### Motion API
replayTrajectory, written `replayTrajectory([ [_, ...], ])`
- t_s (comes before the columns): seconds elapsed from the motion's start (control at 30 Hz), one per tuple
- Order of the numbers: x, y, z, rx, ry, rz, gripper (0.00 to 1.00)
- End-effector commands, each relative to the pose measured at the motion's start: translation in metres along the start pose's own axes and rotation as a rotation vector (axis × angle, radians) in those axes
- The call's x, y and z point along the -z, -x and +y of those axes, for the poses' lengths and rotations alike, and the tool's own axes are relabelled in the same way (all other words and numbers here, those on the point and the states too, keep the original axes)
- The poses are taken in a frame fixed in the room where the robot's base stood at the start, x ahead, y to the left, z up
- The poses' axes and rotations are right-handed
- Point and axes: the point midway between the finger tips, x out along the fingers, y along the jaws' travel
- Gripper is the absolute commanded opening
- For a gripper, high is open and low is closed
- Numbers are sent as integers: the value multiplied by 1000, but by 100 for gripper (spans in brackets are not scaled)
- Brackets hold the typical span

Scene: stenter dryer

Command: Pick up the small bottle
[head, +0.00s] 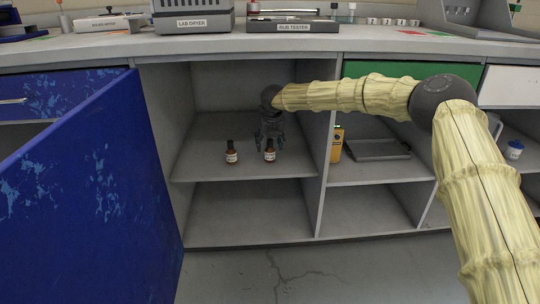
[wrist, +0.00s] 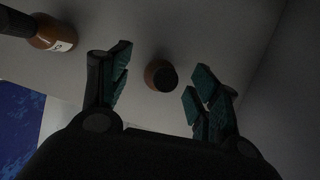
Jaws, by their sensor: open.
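Two small brown bottles with dark caps and white labels stand upright on the middle shelf of the open cabinet. The left bottle (head: 231,153) also shows at the upper left of the wrist view (wrist: 55,36). The right bottle (head: 270,152) is in front of my gripper (head: 268,138) in the head view. In the wrist view, this right bottle (wrist: 160,76) lies between the two spread teal fingers of my gripper (wrist: 158,88), seen from its cap end. Neither finger visibly touches it. My gripper is open and empty.
An open blue door (head: 95,190) stands at the left of the cabinet. A divider (head: 322,160) separates this bay from one with a yellow device (head: 337,144) and a grey tray (head: 377,149). The lower shelf (head: 250,210) is bare.

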Motion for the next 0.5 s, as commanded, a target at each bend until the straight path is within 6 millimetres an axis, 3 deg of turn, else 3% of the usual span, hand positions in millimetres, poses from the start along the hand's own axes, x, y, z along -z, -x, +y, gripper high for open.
replayTrajectory([
  [0.5, -2, -49, -4, 0, 0, 0, 62],
])
